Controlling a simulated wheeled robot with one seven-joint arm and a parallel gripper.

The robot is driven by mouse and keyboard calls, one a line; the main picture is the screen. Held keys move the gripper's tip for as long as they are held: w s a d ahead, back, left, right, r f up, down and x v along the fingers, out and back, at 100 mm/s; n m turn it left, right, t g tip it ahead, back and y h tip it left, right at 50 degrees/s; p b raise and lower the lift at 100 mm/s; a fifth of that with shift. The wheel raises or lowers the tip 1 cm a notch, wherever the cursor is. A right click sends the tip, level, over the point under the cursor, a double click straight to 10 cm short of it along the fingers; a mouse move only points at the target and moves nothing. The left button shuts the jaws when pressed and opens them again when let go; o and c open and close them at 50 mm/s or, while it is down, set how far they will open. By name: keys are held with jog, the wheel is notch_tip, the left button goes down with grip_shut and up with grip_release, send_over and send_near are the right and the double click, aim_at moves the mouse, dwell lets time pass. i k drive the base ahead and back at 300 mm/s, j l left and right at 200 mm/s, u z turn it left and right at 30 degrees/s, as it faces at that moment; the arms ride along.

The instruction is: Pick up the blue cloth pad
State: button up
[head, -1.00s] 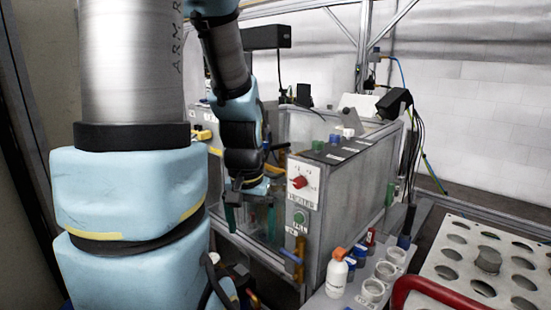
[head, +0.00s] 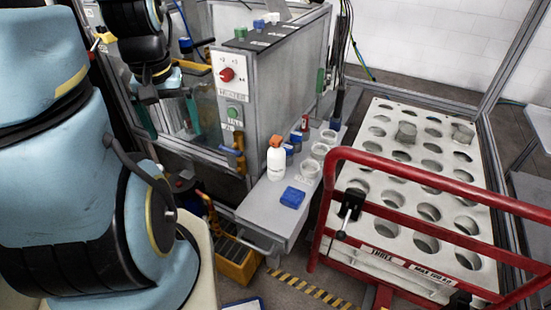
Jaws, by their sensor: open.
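The blue cloth pad (head: 292,197) lies flat on the near end of a narrow grey shelf (head: 262,212), in front of a white bottle with an orange cap (head: 276,158). It is fully visible. My gripper (head: 167,112) is at the upper left, pointing down beside the grey machine cabinet. It is open, its two greenish fingers spread apart with nothing seen between them. It is well to the left of the pad and apart from it.
White cups (head: 308,171) and small blue and red containers stand on the shelf behind the pad. The cabinet (head: 262,95) rises between my gripper and the shelf's far part. A red-railed cart (head: 420,180) with a holed top stands right. A yellow bin (head: 237,262) is below.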

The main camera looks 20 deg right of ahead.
aim_at(293, 197)
jog(key=k+j, duration=0.3)
jog(key=j, duration=0.15)
jog(key=k+j, duration=0.3)
jog(key=j, duration=0.15)
